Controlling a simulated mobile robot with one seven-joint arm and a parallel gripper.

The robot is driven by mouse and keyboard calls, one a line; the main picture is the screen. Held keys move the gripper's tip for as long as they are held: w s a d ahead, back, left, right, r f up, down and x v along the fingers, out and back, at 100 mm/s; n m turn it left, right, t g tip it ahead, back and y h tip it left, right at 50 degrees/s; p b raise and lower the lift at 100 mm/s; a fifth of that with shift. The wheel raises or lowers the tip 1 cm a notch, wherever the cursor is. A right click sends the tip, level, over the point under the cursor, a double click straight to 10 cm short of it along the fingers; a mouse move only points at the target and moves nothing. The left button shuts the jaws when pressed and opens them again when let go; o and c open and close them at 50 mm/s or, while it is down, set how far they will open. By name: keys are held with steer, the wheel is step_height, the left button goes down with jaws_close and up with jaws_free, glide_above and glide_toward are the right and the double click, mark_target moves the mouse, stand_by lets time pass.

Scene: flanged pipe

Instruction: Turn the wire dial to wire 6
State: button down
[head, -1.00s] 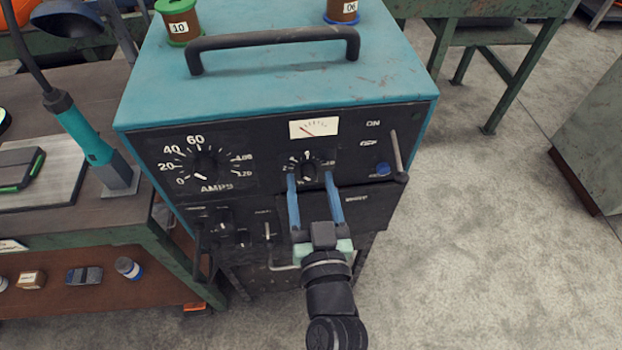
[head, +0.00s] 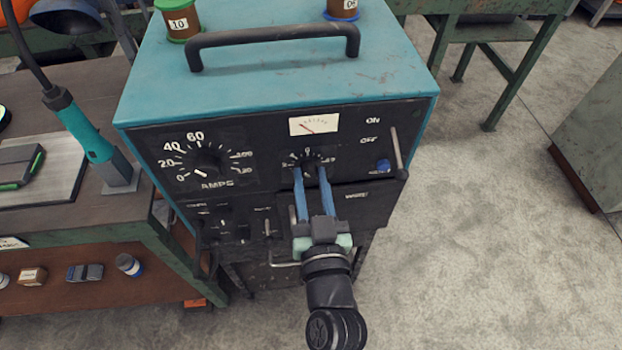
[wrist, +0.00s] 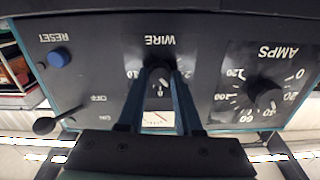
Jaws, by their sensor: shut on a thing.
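The wire dial is a small black knob (head: 308,168) on the dark front panel of a teal machine, below the meter. In the wrist view the dial (wrist: 159,80) shows upside down under the word WIRE, with small numbers around it. My gripper (head: 312,174) has its two blue fingers closed on the knob's sides; the wrist view shows the fingertips (wrist: 158,68) around it. The fingers hide part of the dial's scale, and I cannot tell which number the pointer is at.
The larger AMPS dial (head: 207,164) is left of the wire dial in the head view. A lever (head: 396,150) and a blue reset button (head: 383,165) are on the right. A black handle (head: 275,38) and two spools stand on top. A bench (head: 60,240) is at left.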

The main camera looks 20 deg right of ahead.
steer(key=shift+m, duration=0.3)
steer(key=m, duration=0.3)
steer(key=shift+m+p, duration=0.3)
steer(key=shift+p, duration=0.05)
steer(key=shift+m, duration=1.8)
steer(key=c, duration=0.6)
jaws_free()
